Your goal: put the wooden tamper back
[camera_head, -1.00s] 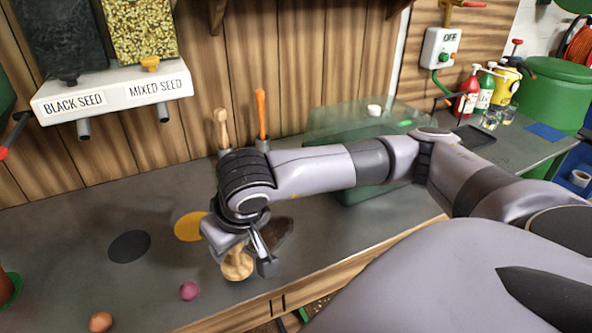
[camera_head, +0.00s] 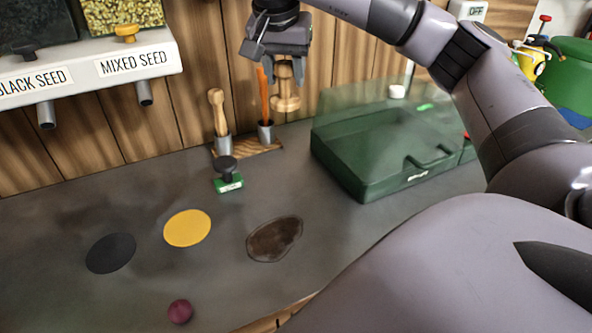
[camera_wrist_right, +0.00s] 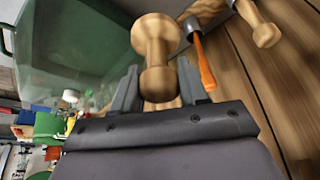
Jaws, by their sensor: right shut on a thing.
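The wooden tamper (camera_head: 286,98) hangs from my right gripper (camera_head: 280,70), above the bench by the back wall. In the right wrist view the tamper (camera_wrist_right: 155,45) sits between the two fingers of the gripper (camera_wrist_right: 156,88), its round wide end pointing away from the wrist. A small rack (camera_head: 262,144) with a wooden base stands below and to the left of the tamper. It carries metal cups, one with a wooden-handled tool (camera_head: 217,108) and one with an orange-handled tool (camera_head: 263,95). The tamper partly overlaps the orange handle's area in the head view. My left gripper is out of view.
A green stamp with a black knob (camera_head: 227,178) stands in front of the rack. A green case with a clear lid (camera_head: 385,160) is to the right. A brown patch (camera_head: 274,240), yellow disc (camera_head: 187,228), black disc (camera_head: 110,253) and purple ball (camera_head: 180,311) lie on the bench.

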